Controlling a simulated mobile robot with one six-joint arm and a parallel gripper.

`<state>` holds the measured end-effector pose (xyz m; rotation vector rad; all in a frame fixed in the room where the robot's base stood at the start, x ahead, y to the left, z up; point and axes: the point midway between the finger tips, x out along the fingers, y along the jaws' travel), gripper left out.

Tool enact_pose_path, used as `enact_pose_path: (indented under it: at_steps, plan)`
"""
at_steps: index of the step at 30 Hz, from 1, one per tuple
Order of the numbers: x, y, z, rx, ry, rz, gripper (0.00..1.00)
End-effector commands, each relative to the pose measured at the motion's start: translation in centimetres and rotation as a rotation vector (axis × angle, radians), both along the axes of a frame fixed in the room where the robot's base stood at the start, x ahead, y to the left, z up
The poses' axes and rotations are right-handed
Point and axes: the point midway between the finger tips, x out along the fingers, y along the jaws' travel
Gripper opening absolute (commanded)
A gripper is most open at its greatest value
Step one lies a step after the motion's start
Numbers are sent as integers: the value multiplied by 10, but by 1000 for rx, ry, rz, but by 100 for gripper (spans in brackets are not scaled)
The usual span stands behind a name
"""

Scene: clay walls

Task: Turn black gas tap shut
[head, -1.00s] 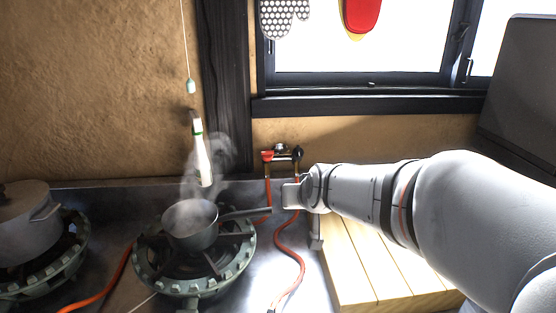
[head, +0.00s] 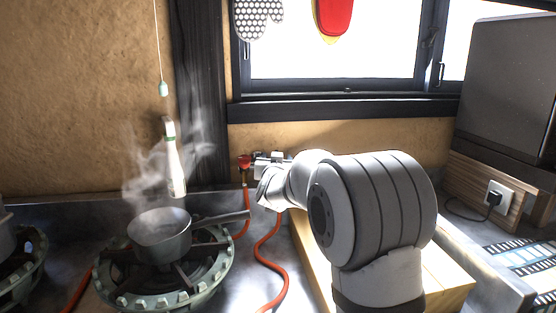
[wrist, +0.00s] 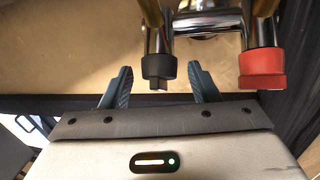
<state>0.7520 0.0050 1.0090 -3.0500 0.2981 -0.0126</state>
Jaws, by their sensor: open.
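The black gas tap (wrist: 160,68) shows in the wrist view as a dark knob with a small tab, on a shiny metal pipe. My gripper (wrist: 160,77) is open, with one finger on each side of the black tap. In the head view my gripper (head: 270,163) is at the pipe fitting by the back wall, and the black tap is mostly hidden there. The red tap (wrist: 262,68) is to the right of my gripper in the wrist view; it also shows in the head view (head: 243,162).
A steaming pan (head: 160,236) stands on a gas burner (head: 150,288) at left, its handle pointing toward the taps. Orange hoses (head: 270,272) run down from the fitting.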

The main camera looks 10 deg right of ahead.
Motion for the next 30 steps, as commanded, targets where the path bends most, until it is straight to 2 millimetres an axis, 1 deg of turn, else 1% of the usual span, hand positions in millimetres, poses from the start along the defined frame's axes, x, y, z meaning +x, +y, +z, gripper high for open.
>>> enact_pose_path:
  at_steps: [1,3,6,14,30]
  plan:
    - [6,-1,-1,0,0,-1,55]
    - [12,-2,0,0,1,0,55]
    - [16,-3,0,0,1,1,55]
    - [17,-2,0,-1,1,2,54]
    - [16,-2,0,-1,1,2,11]
